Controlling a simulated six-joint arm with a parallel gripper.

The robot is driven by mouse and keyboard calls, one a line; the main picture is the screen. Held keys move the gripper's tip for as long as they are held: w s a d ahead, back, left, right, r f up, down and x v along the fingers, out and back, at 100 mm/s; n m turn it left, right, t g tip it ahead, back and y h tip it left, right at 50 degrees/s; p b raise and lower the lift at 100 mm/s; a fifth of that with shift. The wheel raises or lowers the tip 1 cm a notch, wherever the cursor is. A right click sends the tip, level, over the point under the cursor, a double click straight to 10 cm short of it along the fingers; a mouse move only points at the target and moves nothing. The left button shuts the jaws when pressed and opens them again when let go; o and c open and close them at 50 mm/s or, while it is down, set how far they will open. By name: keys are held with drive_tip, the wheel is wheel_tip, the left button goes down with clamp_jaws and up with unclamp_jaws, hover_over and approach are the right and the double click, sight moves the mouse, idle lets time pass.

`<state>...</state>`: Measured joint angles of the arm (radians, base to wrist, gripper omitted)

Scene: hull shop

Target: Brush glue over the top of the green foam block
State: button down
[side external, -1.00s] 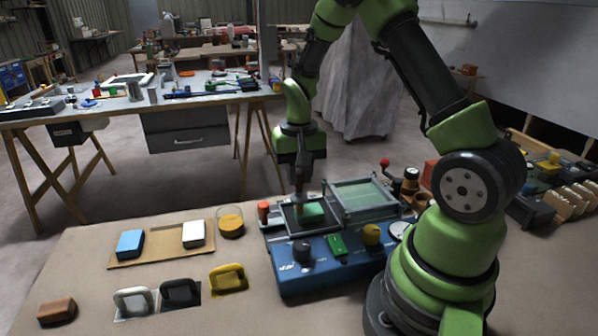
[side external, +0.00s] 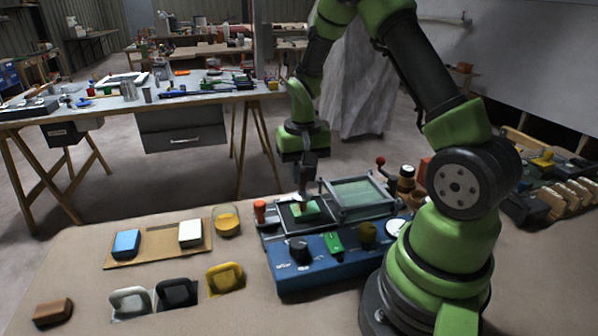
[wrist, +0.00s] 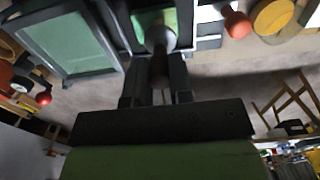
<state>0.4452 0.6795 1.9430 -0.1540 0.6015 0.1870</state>
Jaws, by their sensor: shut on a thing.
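My gripper (side external: 305,167) points down over the blue machine and is shut on a brush (side external: 303,188). In the wrist view the brush's brown handle (wrist: 159,68) runs from between the fingers to a pale head. The green foam block (side external: 307,209) lies on the dark plate at the machine's left. It also shows in the wrist view (wrist: 146,19), partly covered by the brush head. The brush tip is at the block's top, toward its far left part in the side view. I cannot tell whether it touches. A glass jar of amber liquid (side external: 227,221) stands left of the machine.
The blue machine (side external: 325,270) has a hinged framed screen (side external: 358,194) raised beside the block and a red knob (side external: 260,207) at left. Blue (side external: 127,243) and white (side external: 190,234) blocks lie on a brown board. Several handled pads stand in front.

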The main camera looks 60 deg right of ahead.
drive_tip(key=shift+s+d, duration=0.5)
drive_tip(key=shift+s+d, duration=0.1)
drive_tip(key=shift+s+d, duration=0.4)
drive_tip(key=shift+w+a, duration=0.55)
drive_tip(key=shift+w, duration=0.1)
drive_tip(key=shift+w+a, duration=0.9)
drive_tip(key=shift+a, duration=0.1)
drive_tip(key=shift+s+d, duration=0.1)
drive_tip(key=shift+s+d, duration=0.95)
